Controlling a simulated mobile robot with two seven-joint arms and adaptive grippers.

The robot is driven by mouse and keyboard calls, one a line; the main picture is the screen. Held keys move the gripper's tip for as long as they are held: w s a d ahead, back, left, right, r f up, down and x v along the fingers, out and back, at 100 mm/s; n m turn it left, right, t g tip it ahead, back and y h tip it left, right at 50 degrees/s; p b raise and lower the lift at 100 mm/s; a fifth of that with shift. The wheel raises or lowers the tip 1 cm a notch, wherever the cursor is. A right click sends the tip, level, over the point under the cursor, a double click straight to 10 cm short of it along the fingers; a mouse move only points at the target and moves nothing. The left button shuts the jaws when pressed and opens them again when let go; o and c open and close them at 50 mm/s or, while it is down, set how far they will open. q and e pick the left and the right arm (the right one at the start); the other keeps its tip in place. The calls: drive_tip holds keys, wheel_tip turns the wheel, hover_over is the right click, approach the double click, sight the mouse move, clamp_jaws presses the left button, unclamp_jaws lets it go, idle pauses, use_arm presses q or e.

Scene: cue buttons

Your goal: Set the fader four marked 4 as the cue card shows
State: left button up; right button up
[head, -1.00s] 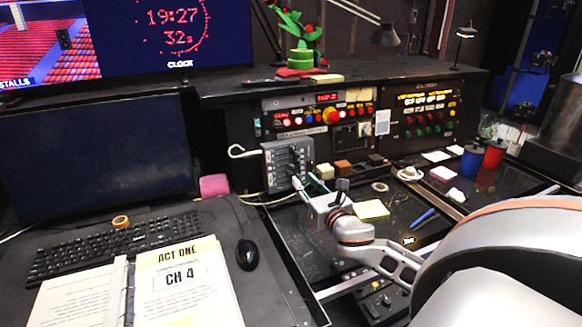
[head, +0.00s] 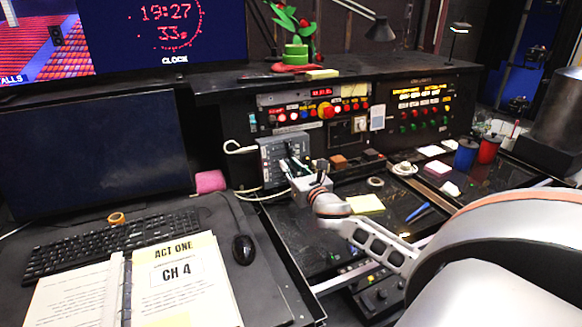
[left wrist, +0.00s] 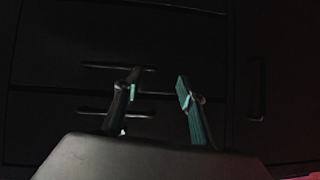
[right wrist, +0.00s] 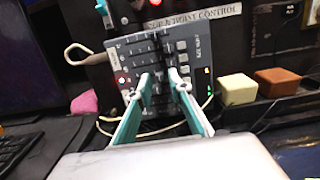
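The grey fader box (head: 272,160) stands tilted against the console front. It also shows in the right wrist view (right wrist: 188,46), with rows of dark faders and a lit red light. Its small markings are too blurred to read, so I cannot tell which fader is 4. My right gripper (right wrist: 161,76) is open with a narrow gap, its fingertips in front of the box's faders; I cannot tell whether they touch. In the head view it (head: 292,166) partly hides the box. A binder page (head: 178,275) reads ACT ONE, CH 4. My left gripper (left wrist: 157,82) is open and empty before dark drawers.
A yellow block (right wrist: 237,88) and a brown block (right wrist: 276,82) sit right of the box. A yellow note (head: 366,204) and blue pen (head: 418,212) lie on the desk. A keyboard and mouse (head: 243,249) are at left.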

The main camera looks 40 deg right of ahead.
clamp_jaws()
drive_tip(key=shift+s+d+r+p, duration=0.1)
drive_tip(key=shift+s+d+p, duration=0.1)
drive_tip(key=shift+d, duration=0.45)
drive_tip(key=shift+s+d+p, duration=0.2)
drive_tip(key=shift+d, duration=0.4)
drive_tip(key=shift+o, duration=2.1)
unclamp_jaws()
drive_tip(key=shift+d, duration=0.1)
drive_tip(key=v, duration=1.2)
drive_tip(key=shift+s, duration=0.1)
